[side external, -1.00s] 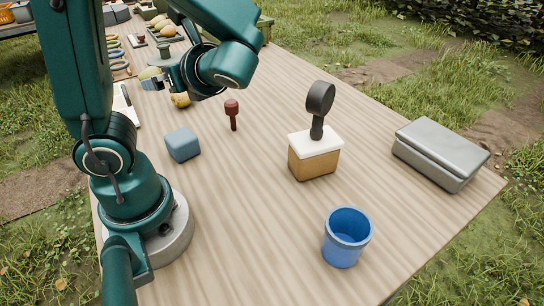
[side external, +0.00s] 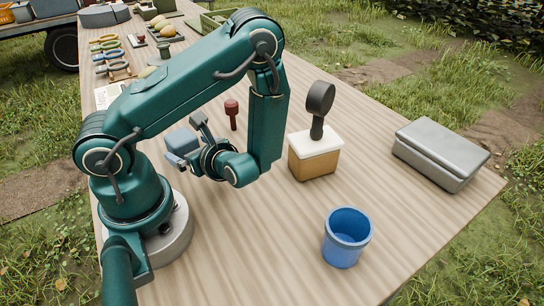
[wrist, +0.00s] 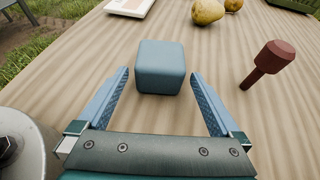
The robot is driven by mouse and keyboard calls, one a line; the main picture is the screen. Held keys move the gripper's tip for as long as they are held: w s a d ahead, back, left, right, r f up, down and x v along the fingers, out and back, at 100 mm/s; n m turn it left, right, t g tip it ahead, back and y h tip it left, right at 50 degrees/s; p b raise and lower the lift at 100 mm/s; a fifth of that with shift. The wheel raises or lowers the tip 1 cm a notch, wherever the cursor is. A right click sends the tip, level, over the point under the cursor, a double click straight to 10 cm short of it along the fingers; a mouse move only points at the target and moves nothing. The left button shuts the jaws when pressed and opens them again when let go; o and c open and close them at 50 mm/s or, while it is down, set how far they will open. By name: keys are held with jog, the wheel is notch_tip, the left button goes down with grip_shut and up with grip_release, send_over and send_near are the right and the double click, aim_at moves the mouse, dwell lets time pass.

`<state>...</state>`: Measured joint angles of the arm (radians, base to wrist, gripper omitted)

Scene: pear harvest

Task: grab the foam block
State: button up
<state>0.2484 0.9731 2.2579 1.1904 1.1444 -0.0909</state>
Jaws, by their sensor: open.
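The foam block (wrist: 160,66) is a blue-grey cube with rounded edges, standing on the wooden table. In the wrist view it sits ahead of my gripper (wrist: 161,80), in line with the gap between the two fingers. The fingers are spread wider than the block, and the near part of the block lies about at the fingertips. In the side view the block (side external: 182,141) is partly hidden by my gripper (side external: 188,140), which is low over the table. The gripper is open and empty; I cannot tell whether either finger touches the block.
A tan box with a white top (side external: 315,155), a blue cup (side external: 347,237) and a grey case (side external: 440,153) stand on the right.

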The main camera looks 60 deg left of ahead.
aim_at(183, 145)
jog(key=shift+x, duration=2.25)
jog(key=c, duration=1.2)
jog(key=shift+c, duration=0.2)
jog(key=shift+r, duration=0.2)
